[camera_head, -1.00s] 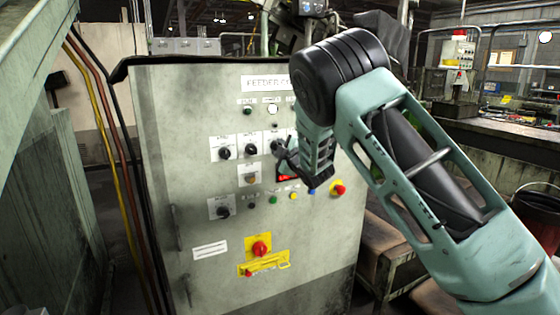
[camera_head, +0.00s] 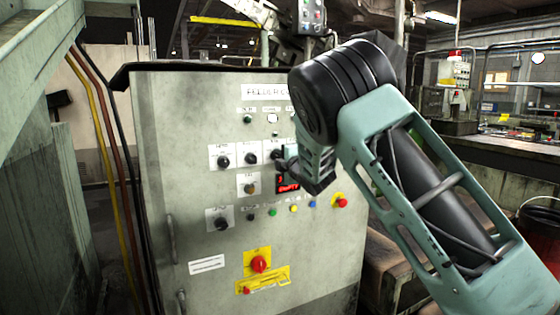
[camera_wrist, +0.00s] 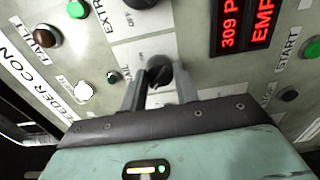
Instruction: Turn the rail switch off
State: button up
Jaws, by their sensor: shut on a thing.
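The rail switch is a black rotary knob on a white label plate, at the right end of the upper knob row on the grey feeder control cabinet (camera_head: 160,120). In the wrist view the knob (camera_wrist: 158,68) sits between the two dark fingers of my gripper (camera_wrist: 160,90). The fingers are closed around it from both sides. In the head view my gripper (camera_head: 284,159) is at the panel over this knob and covers most of it.
Other black knobs (camera_head: 223,161) are to the left. A red display (camera_head: 288,185) reading "EMPTY" is just below my gripper. Coloured buttons (camera_head: 272,212) run beneath it, with a red emergency button (camera_head: 341,202) at right. A red main switch (camera_head: 259,264) is lower down.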

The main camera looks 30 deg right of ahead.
jog(key=o, duration=1)
jog(key=s+b, duration=0.2)
jog(key=s, duration=1.5)
jog(key=shift+s, duration=0.2)
